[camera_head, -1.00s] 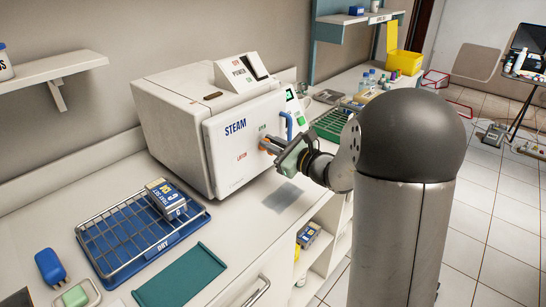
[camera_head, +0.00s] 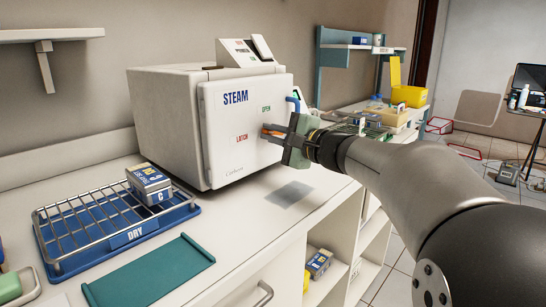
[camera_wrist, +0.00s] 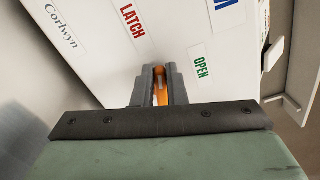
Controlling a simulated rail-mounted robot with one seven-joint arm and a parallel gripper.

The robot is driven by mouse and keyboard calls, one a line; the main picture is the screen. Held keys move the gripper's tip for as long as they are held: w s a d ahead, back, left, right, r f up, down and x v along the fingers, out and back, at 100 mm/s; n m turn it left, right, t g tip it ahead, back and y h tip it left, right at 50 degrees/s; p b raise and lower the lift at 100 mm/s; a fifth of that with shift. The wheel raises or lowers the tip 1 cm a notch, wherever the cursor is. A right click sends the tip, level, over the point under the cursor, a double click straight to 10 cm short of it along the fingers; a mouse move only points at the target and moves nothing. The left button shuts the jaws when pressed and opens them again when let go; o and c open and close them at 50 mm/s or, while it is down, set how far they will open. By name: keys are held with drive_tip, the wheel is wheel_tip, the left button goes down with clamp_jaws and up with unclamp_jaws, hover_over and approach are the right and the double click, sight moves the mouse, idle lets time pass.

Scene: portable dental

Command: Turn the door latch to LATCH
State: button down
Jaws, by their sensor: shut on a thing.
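The white steam sterilizer door (camera_head: 225,150) is closed on its box. It bears a red LATCH label (camera_head: 242,138) and, above and right of it, a green OPEN label (camera_head: 266,108). The orange door latch (camera_head: 270,132) sits to the right of the LATCH label, partly hidden by my fingers. My gripper (camera_head: 277,133) is shut on the latch from the right front. In the wrist view, the latch (camera_wrist: 160,92) shows orange between my grey fingers (camera_wrist: 159,78), with LATCH on the left and OPEN on the right. Its exact pointing direction is unclear.
A blue tray with a wire rack (camera_head: 60,258) and a boxed pack (camera_head: 149,182) stand on the counter at left. A teal mat (camera_head: 150,272) lies in front. The counter directly before the door is mostly clear.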

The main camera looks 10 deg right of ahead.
drive_tip(key=n+b, duration=0.1)
drive_tip(key=b, duration=0.1)
drive_tip(key=f+n+b, duration=0.1)
drive_tip(key=n+b, duration=0.1)
drive_tip(key=b, duration=0.1)
drive_tip(key=shift+w+d+f, duration=0.15)
drive_tip(key=shift+d+f, duration=0.05)
drive_tip(key=shift+d, duration=0.2)
drive_tip(key=shift+r, duration=0.3)
drive_tip(key=c, duration=1.6)
unclamp_jaws()
drive_tip(key=shift+o, duration=0.7)
drive_tip(key=shift+w+d+f, duration=0.1)
drive_tip(key=shift+w+d, duration=0.05)
drive_tip(key=shift+n, duration=0.3)
drive_tip(key=p+v, duration=0.2)
drive_tip(key=v, duration=1.5)
drive_tip(key=shift+s, duration=0.4)
